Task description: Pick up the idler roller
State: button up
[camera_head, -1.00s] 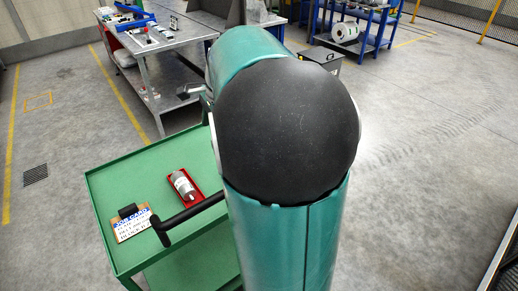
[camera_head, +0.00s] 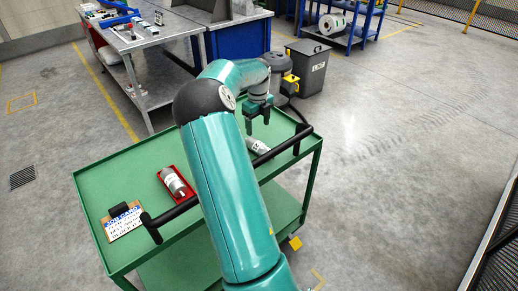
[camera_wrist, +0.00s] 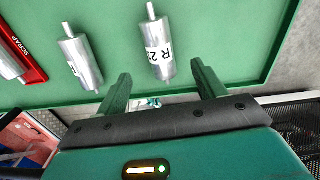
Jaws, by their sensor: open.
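Three silver rollers with thin end shafts show in the wrist view. One roller (camera_wrist: 160,55), with a white label reading "R 2…", lies on the green trolley (camera_wrist: 235,30) ahead of my gripper (camera_wrist: 160,72), roughly in line with the gap between the fingers. A second roller (camera_wrist: 80,58) lies to its left. A third roller (camera_wrist: 10,65) lies in a red tray (camera_wrist: 27,45) marked SCRAP. In the head view my gripper (camera_head: 258,114) is open, above the trolley near a roller (camera_head: 257,145). The tray roller (camera_head: 174,182) also shows there; my arm hides the second.
A black push handle (camera_head: 283,146) runs along the trolley's near side. A job card (camera_head: 125,222) lies at the trolley's left. A grey bin (camera_head: 308,66) stands behind the trolley. A workbench (camera_head: 150,40) stands at the back left.

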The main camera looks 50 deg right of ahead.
aim_at(259, 144)
notch_tip(259, 144, down, 5)
jog(key=shift+r, duration=0.15)
jog(key=f, duration=0.5)
jog(key=shift+s+f, duration=0.1)
jog(key=shift+s, duration=0.2)
jog(key=shift+c, duration=0.4)
jog(key=c, duration=1.4)
notch_tip(259, 144, up, 10)
jog(key=shift+r, duration=0.1)
